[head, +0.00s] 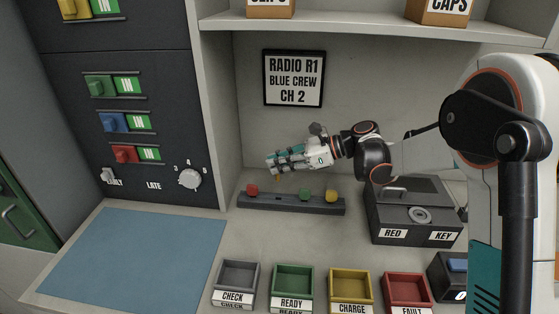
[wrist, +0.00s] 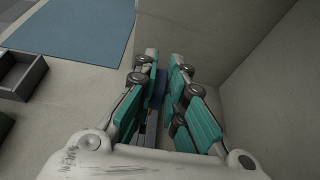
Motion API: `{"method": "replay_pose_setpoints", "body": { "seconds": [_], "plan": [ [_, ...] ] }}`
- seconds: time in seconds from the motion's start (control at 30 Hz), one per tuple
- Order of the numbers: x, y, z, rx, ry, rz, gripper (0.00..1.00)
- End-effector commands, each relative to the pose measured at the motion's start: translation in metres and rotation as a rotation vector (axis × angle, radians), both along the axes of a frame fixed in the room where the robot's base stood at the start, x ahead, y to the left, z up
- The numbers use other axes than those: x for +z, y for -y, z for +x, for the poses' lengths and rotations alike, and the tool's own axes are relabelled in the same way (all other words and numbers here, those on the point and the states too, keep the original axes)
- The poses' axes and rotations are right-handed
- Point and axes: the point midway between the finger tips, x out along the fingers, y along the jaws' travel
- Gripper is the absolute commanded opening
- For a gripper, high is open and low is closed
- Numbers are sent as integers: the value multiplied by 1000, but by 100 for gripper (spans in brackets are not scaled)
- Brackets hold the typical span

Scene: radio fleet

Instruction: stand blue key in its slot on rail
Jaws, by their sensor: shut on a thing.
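My gripper (head: 272,163) is above the dark rail (head: 290,207), over its left half. In the wrist view my gripper (wrist: 162,72) is shut on the blue key (wrist: 158,88), of which only a dark blue part shows between the teal finger pads. In the head view the fingers hide most or all of it; a small orange bit shows just below them. The rail holds a red key (head: 252,190) at left, a green key (head: 305,194) and a yellow key (head: 331,196) at right. A gap lies between red and green.
A dark box labelled RED KEY (head: 415,212) stands right of the rail. CHECK (head: 238,275), READY (head: 292,282), CHARGE (head: 350,284) and FAULT (head: 405,287) trays line the front. A blue mat (head: 130,255) lies at left. The wall sign reads BLUE CREW (head: 293,79).

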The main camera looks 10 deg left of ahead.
Motion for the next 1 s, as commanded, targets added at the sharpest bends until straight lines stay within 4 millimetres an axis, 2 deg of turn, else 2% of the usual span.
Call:
{"method": "replay_pose_setpoints", "body": {
  "seconds": [0.37, 1.0],
  "plan": [
    [-6, 2, 0, 1, -1, 3, 0],
    [-55, 2, 0, 1, -1, 3, 0]
  ]
}}
